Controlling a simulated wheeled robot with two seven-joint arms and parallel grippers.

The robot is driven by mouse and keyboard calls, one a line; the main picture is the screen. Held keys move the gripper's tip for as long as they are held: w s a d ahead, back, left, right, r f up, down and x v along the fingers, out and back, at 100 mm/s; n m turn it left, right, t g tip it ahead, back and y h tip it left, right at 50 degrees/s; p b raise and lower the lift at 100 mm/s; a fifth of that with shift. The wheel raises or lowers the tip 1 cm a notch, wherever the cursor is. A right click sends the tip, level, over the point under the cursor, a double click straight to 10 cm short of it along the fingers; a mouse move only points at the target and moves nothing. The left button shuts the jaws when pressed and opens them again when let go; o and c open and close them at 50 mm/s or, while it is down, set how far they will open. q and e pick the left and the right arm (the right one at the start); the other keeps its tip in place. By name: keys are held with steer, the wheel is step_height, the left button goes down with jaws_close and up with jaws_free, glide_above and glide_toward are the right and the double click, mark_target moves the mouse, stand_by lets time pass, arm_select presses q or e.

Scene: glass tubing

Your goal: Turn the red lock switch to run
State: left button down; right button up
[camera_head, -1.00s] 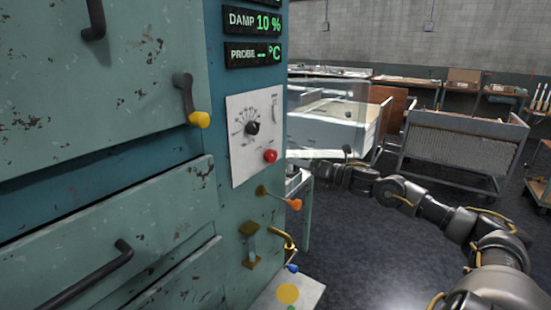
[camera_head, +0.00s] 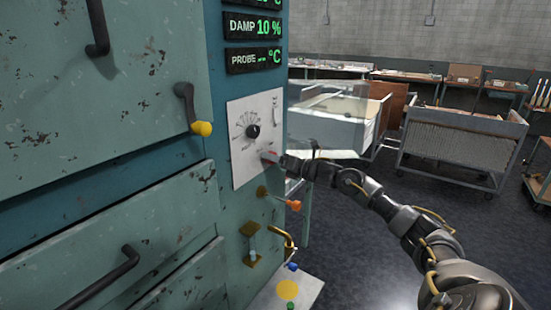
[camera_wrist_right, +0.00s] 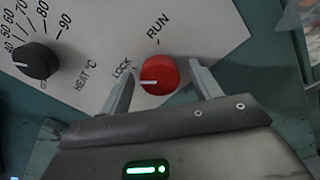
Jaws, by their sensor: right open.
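The red lock switch (camera_wrist_right: 159,75) is a round knob on the white panel. In the right wrist view its white mark points left, towards the printed LOCK side; RUN is printed above it. My right gripper (camera_wrist_right: 161,80) is open, with one finger on each side of the red knob; I cannot tell whether they touch it. In the head view my right gripper (camera_head: 274,158) is at the panel and largely hides the knob. My left gripper is not in view.
A black heat dial (camera_wrist_right: 36,60) sits left of the red knob. Below the panel (camera_head: 240,172), an orange-tipped lever (camera_head: 293,205) and a brass handle (camera_head: 283,234) stick out. A yellow-tipped door handle (camera_head: 201,128) is at the left. Open floor lies to the right.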

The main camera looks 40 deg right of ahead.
steer(key=shift+c, duration=0.3)
steer(key=c, duration=0.9)
steer(key=shift+m, duration=0.3)
steer(key=shift+m+p, duration=2.4)
steer(key=shift+m, duration=6.2)
